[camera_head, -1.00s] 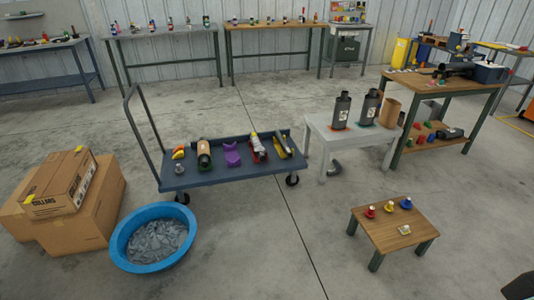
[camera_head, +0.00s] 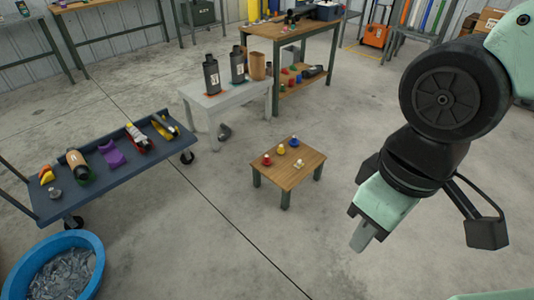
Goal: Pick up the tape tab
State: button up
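I cannot make out for certain a tape tab in the current view. My gripper (camera_head: 363,238) hangs at the right, pointing down, in front of bare floor as seen here. Only one grey finger shape shows, so its opening cannot be told. I see nothing held in it. A low wooden table (camera_head: 305,175) to its left bears several small items: a red one (camera_head: 267,160), a yellow one (camera_head: 280,149), a blue one (camera_head: 294,142) and a pale yellowish one (camera_head: 299,164), too small to identify.
A blue cart (camera_head: 112,172) with parts stands left, above a blue tub (camera_head: 60,240) of grey pieces. A grey table (camera_head: 200,95) with dark mufflers and a wooden workbench (camera_head: 290,27) stand behind. The floor between cart and low table is clear.

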aim_at(299, 165)
jog(key=i, duration=2.55)
